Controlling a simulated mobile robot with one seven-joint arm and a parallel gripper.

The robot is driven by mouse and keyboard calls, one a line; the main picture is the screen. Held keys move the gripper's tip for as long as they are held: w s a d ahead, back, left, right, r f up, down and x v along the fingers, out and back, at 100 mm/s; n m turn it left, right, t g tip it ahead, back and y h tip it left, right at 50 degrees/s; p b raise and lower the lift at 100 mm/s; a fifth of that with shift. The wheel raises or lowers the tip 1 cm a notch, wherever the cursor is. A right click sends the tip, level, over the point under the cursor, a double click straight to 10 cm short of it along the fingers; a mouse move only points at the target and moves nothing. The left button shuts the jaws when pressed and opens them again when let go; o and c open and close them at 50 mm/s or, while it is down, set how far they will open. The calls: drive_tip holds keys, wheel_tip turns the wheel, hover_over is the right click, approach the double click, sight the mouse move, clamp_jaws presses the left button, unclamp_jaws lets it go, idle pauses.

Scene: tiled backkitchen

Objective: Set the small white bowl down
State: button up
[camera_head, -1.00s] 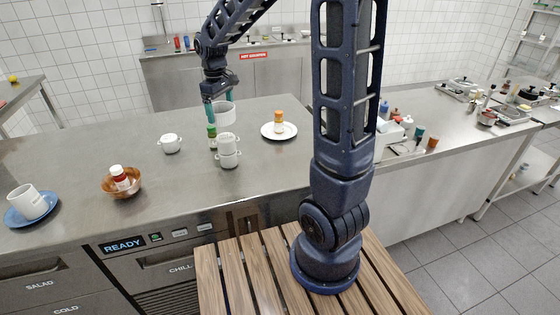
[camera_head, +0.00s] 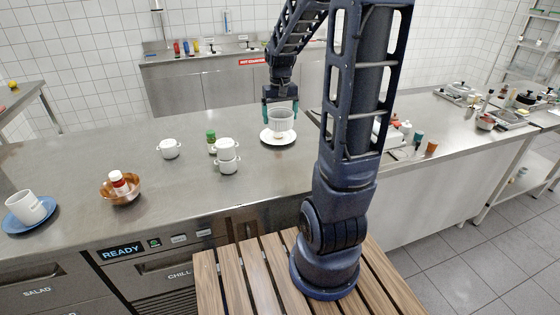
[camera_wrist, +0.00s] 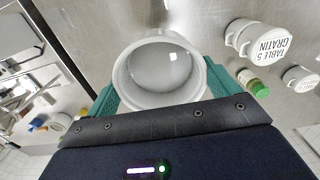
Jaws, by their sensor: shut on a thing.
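The small white bowl (camera_head: 282,121) is between my gripper's teal fingers (camera_head: 281,104), over the white plate (camera_head: 266,141) at the back middle of the counter. My gripper is shut on the bowl's sides. In the wrist view the bowl (camera_wrist: 162,70) is upright between the fingers and looks empty inside. Whether its base touches anything on the plate cannot be told. The orange-capped bottle seen on the plate before is hidden now.
Another white pot (camera_head: 170,149) stands farther left. A copper bowl (camera_head: 121,190) holds a bottle. The steel counter (camera_head: 270,175) in front of the plate is clear.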

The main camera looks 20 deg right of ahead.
sight(280, 128)
wheel_tip(280, 128, down, 18)
drive_tip(key=shift+r, duration=0.1)
idle(0.5)
drive_tip(key=o, duration=0.9)
wheel_tip(280, 128, up, 12)
drive_tip(key=shift+r, duration=0.1)
drive_tip(key=s+a+r+t, duration=0.1)
drive_tip(key=s+r+t, duration=0.3)
drive_tip(key=s+r, duration=1.1)
drive_tip(key=s, duration=0.4)
drive_tip(key=shift+a+r+t, duration=0.15)
drive_tip(key=shift+a+t, duration=0.15)
drive_tip(key=shift+a, duration=0.05)
